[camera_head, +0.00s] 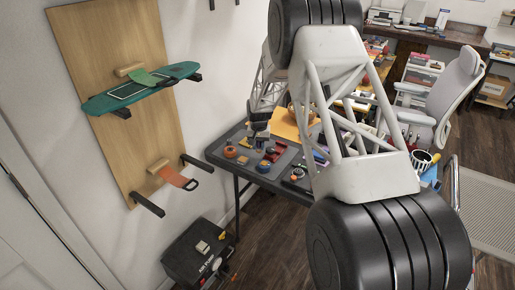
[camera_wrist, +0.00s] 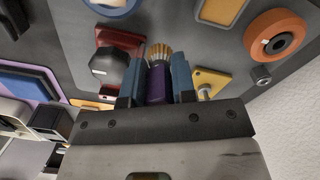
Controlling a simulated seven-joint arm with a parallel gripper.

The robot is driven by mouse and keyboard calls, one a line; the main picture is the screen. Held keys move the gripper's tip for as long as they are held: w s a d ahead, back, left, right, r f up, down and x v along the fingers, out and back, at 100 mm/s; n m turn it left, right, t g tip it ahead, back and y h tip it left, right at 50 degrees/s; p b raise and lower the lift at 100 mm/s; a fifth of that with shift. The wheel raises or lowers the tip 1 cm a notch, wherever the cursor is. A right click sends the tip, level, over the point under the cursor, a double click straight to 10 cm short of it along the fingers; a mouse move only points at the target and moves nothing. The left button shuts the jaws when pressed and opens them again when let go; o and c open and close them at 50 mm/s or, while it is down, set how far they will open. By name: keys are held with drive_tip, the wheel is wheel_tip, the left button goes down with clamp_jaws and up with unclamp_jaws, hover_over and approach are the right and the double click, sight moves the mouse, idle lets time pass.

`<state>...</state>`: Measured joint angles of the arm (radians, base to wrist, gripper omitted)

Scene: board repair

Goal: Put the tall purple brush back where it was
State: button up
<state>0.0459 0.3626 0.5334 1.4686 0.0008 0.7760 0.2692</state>
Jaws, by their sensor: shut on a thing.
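The tall purple brush (camera_wrist: 158,82) shows in the wrist view, with a purple handle and tan bristles pointing away from the camera. My gripper (camera_wrist: 157,78) is shut on it, with one blue-grey finger on each side of the handle. In the head view my gripper (camera_head: 258,132) is low over the dark table, and I cannot make out the brush there. In the wrist view the table's dark surface lies beyond the bristles. I cannot tell whether the brush touches it.
Around the brush lie an orange wheel (camera_wrist: 277,38), a yellow plate (camera_wrist: 211,82) and a dark red block (camera_wrist: 118,42). A teal board (camera_head: 140,90) rests on the wall rack. My arm hides much of the table.

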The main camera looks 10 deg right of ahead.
drive_tip(key=shift+w+f, duration=0.15)
drive_tip(key=shift+w, duration=1.55)
drive_tip(key=shift+f, duration=1.75)
drive_tip(key=shift+f, duration=0.15)
drive_tip(key=o, duration=0.9)
drive_tip(key=shift+o, duration=0.2)
wheel_tip(320, 180, up, 12)
